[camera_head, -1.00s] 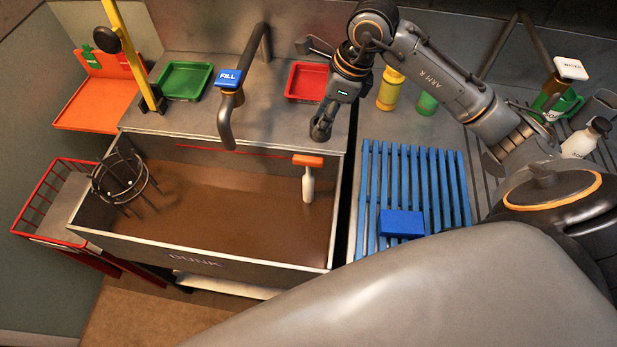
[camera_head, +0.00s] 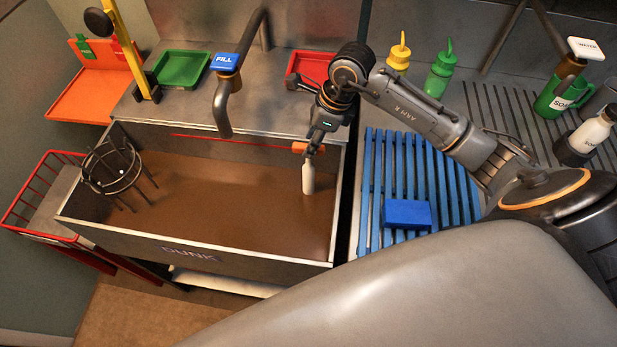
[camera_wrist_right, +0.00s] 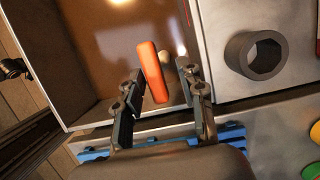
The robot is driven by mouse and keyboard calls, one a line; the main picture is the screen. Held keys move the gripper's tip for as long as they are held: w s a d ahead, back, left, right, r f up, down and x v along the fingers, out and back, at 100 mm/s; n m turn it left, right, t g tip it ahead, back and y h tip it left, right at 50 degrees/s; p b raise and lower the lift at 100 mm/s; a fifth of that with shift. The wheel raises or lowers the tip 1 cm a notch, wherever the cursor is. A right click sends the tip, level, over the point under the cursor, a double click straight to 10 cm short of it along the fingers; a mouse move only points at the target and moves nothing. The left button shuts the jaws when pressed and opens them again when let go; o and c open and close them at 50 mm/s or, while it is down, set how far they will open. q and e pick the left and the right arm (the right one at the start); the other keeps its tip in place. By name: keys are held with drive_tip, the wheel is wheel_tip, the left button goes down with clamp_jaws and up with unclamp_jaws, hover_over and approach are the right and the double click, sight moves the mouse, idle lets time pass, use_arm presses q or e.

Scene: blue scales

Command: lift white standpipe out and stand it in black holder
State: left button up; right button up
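The white standpipe (camera_head: 308,178) stands upright in the right end of the sink, with an orange crossbar handle (camera_head: 300,147) on top. The handle also shows in the right wrist view (camera_wrist_right: 152,72). My right gripper (camera_head: 314,144) is over the handle; in the wrist view its open fingers (camera_wrist_right: 163,92) are on either side of the handle, with gaps between. The black holder (camera_wrist_right: 256,55), a thick dark ring with an opening, is on the metal deck beside the sink in the wrist view. I cannot make it out in the head view. My left gripper is not in view.
The sink (camera_head: 190,252) holds brown liquid and a dark wire basket (camera_head: 112,168) at left. The fill tap (camera_head: 222,105) hangs over its back edge. A red tray (camera_head: 312,66) lies behind my arm. A blue slatted rack (camera_head: 378,190) with a blue block (camera_head: 408,213) is at right.

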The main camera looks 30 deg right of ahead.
sight(304, 166)
drive_tip(key=shift+a+f, duration=0.2)
drive_tip(key=shift+f, duration=0.45)
drive_tip(key=shift+a+f+p, duration=0.15)
drive_tip(key=shift+f+p, duration=0.15)
drive_tip(key=shift+p, duration=0.05)
drive_tip(key=p+x, duration=0.1)
drive_tip(key=x, duration=0.2)
drive_tip(key=shift+s+a+f, duration=0.1)
drive_tip(key=shift+a+f, duration=0.15)
drive_tip(key=shift+f, duration=0.5)
clamp_jaws()
drive_tip(key=shift+r, duration=0.1)
